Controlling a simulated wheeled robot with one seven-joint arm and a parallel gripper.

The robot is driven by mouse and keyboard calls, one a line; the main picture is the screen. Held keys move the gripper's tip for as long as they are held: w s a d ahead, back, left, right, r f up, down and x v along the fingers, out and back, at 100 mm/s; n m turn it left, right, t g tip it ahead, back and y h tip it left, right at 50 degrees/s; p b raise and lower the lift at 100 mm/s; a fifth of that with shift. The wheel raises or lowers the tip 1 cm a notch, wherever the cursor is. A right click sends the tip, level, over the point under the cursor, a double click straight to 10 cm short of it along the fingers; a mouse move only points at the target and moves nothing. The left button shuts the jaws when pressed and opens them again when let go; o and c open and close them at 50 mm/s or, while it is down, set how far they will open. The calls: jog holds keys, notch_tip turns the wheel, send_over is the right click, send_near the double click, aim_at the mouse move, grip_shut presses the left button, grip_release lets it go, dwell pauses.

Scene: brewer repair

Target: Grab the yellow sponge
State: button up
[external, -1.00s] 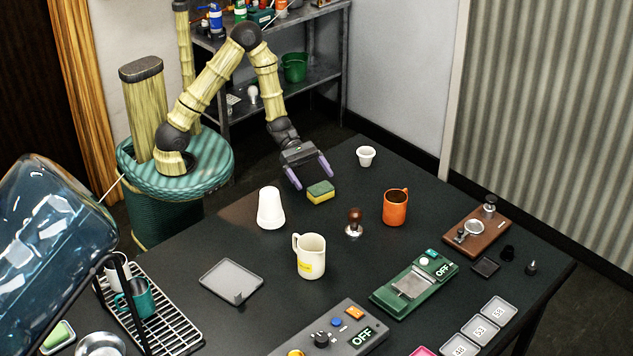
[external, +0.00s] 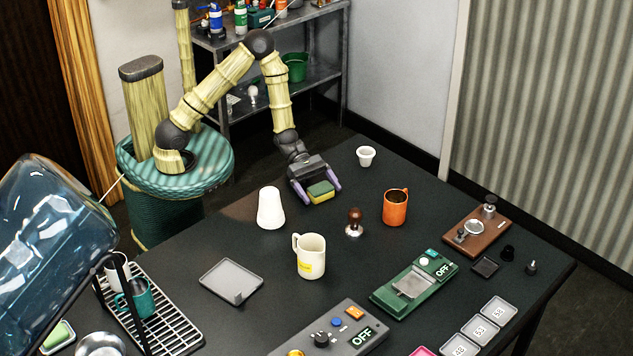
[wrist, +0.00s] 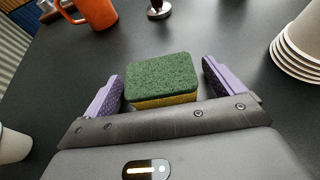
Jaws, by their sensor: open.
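The yellow sponge (external: 321,191) with a green top lies on the dark table, near its far left edge. My gripper (external: 322,196) is open and low over the table, with its purple fingers on either side of the sponge. In the wrist view the sponge (wrist: 160,80) sits between the two fingers of my gripper (wrist: 162,82), with a visible gap on the right and a narrower one on the left. The lower part of the sponge is hidden by the gripper body in the wrist view.
A stack of white cups (external: 271,208) stands left of the gripper. A tamper (external: 354,223) and an orange mug (external: 396,207) stand to the right. A small white cup (external: 366,156) is farther back, and a cream mug (external: 310,257) is nearer the camera.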

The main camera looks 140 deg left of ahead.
aim_at(319, 187)
jog(key=c, duration=1)
jog(key=shift+c, duration=0.2)
notch_tip(319, 187, up, 10)
dwell(0.5)
